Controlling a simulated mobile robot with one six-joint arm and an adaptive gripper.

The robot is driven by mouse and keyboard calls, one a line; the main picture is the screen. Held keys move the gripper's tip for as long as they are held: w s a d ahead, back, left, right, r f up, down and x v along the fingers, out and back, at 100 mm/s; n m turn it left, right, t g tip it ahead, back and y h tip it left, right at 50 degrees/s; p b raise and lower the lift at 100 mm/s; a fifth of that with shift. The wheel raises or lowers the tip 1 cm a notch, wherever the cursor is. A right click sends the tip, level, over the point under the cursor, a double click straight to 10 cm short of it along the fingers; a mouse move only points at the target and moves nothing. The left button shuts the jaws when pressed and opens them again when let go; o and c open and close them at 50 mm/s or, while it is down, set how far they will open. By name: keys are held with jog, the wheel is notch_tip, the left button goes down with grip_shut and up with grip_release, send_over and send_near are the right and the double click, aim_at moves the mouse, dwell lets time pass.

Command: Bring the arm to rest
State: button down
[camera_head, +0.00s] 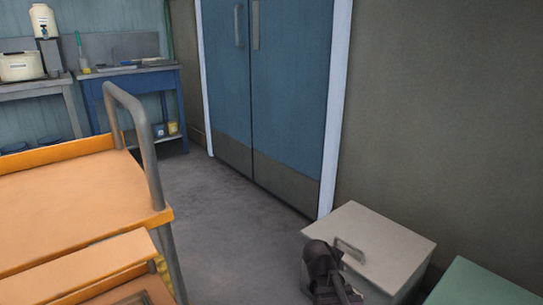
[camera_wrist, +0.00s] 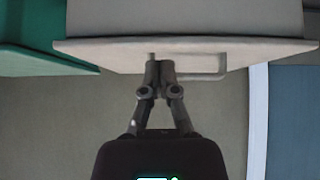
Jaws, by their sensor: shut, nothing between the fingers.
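My gripper (camera_wrist: 160,70) is shut and empty in the wrist view, its two fingertips together. Behind the fingertips in that view is the edge of a pale grey box lid (camera_wrist: 110,52) with a bar handle (camera_wrist: 205,76). I cannot tell whether the fingers touch the lid or handle. In the head view, the dark end of my arm shows low in front of the grey box (camera_head: 385,235), overlapping its near left side. The lid handle (camera_head: 349,250) shows just beside the arm. The fingertips are not clear in the head view.
An orange cart (camera_head: 70,205) with a grey rail (camera_head: 146,140) stands at the left. A green box (camera_head: 485,288) is at the lower right. Closed blue double doors (camera_head: 290,90) and a blue workbench (camera_head: 135,80) are at the back. The grey floor (camera_head: 225,205) between is clear.

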jog(key=s+a+r+n+g+y+p, duration=0.25)
jog(key=s+a+r+n+p, duration=0.2)
jog(key=r+p, duration=0.35)
jog(key=s+a+r+n+g+y+p, duration=0.2)
jog(key=s+a+r+n+y+p, duration=0.3)
jog(key=p, duration=0.5)
notch_tip(320, 180, up, 38)
jog(key=d+p, duration=0.1)
jog(key=p, duration=3.6)
jog(key=shift+d+r+n+h+p, duration=0.15)
jog(key=shift+n+h+p, duration=0.2)
jog(key=shift+g, duration=0.25)
